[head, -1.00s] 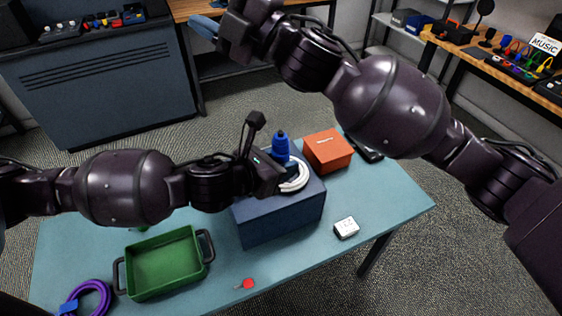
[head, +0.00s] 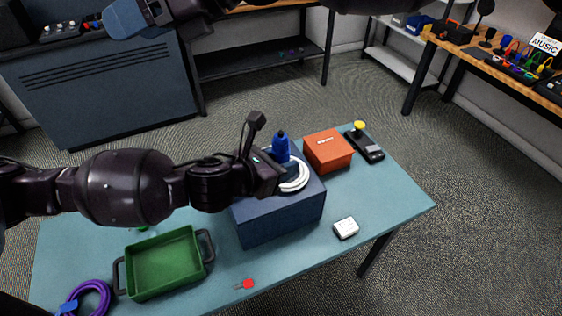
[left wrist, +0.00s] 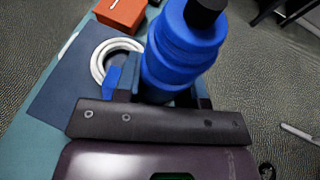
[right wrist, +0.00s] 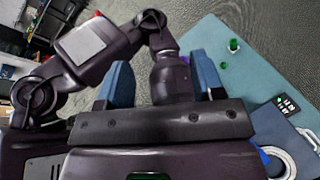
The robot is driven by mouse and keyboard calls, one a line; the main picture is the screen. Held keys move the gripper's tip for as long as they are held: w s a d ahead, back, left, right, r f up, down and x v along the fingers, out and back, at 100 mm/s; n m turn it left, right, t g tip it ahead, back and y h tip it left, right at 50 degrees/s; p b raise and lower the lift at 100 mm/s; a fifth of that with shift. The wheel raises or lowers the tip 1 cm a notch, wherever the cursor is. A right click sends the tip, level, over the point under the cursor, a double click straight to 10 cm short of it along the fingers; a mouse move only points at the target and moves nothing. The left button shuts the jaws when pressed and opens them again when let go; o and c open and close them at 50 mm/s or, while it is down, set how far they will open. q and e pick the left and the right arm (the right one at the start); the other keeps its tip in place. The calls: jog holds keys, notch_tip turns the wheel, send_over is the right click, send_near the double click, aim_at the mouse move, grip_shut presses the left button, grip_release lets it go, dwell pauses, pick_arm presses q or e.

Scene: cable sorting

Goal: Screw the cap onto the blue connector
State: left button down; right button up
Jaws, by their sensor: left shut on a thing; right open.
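The blue connector (head: 280,147) stands upright above the navy box (head: 283,222), with a white cable coil (head: 302,181) beside it. In the left wrist view the connector (left wrist: 183,50) is large and ridged, with a black top end. My left gripper (head: 284,170) is shut on its lower part; the grip is partly hidden. My right gripper (head: 125,18) is high at the upper left of the head view, far from the connector. The right wrist view shows its blue fingers (right wrist: 163,80) apart, with my left arm behind the gap. I cannot make out a separate cap for certain.
A green tray (head: 165,265), purple cable coil (head: 100,292), red-ended item (head: 248,284), white block (head: 346,227), orange box (head: 328,150) and black device with a yellow top (head: 366,146) lie on the teal table. Small green pieces (right wrist: 233,45) show in the right wrist view.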

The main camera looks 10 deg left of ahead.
jog(key=w+d+f+n+t+h, duration=0.1)
jog(key=w+d+f+n+h, duration=0.35)
jog(key=d+n+h, duration=0.2)
jog(key=n+h, duration=0.6)
jog(key=n, duration=0.3)
send_near(282, 132)
jog(key=shift+w+d+r+m+g, duration=0.15)
jog(key=shift+w+r+m+g, duration=0.1)
jog(key=shift+w+r+g, duration=0.25)
jog(key=shift+r, duration=0.15)
jog(key=shift+x, duration=5.95)
jog(key=shift+w, duration=0.15)
jog(key=shift+c, duration=0.4)
